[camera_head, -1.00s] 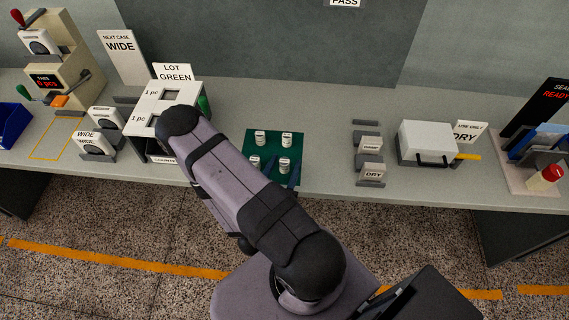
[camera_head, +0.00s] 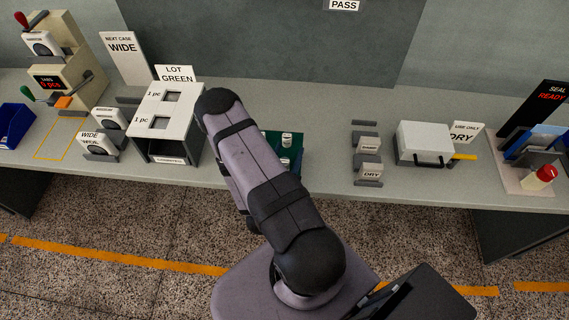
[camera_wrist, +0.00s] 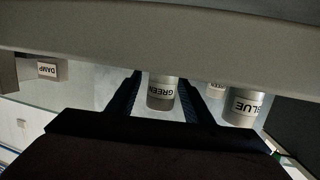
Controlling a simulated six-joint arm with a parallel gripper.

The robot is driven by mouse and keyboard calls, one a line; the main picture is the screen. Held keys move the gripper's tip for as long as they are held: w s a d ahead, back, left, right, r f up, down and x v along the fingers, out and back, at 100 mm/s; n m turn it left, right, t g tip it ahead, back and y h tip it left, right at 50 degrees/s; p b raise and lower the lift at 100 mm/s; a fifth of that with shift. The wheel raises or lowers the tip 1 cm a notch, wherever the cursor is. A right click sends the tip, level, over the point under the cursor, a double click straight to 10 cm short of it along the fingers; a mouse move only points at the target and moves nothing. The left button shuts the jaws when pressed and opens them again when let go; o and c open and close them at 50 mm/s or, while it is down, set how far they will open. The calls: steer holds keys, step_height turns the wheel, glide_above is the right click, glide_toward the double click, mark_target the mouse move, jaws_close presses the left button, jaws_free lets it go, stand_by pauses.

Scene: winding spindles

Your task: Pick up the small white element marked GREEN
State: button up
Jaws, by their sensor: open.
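In the wrist view, a small white element marked GREEN (camera_wrist: 160,91) appears between the two dark fingers of my open gripper (camera_wrist: 168,103). Its label is upside down there, and I cannot tell whether a finger touches it. An element marked BLUE (camera_wrist: 243,107) stands to the right, outside the fingers. Another small element (camera_wrist: 216,90) is partly hidden behind the right finger, its label only partly readable. In the head view, my arm hides the gripper and much of the green mat (camera_head: 298,143). Two white elements show there, one at the back (camera_head: 286,139) and one in front (camera_head: 285,163).
A white box with two openings (camera_head: 163,108) stands left of the mat by a LOT GREEN sign (camera_head: 174,75). To the right are holders with DAMP and DRY blocks (camera_head: 370,171) and a lidded white box (camera_head: 424,141). The counter between mat and holders is clear.

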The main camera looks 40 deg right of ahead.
steer(key=c, duration=1.1)
steer(key=shift+r, duration=0.1)
steer(key=shift+r+p, duration=1.05)
steer(key=shift+r, duration=3.85)
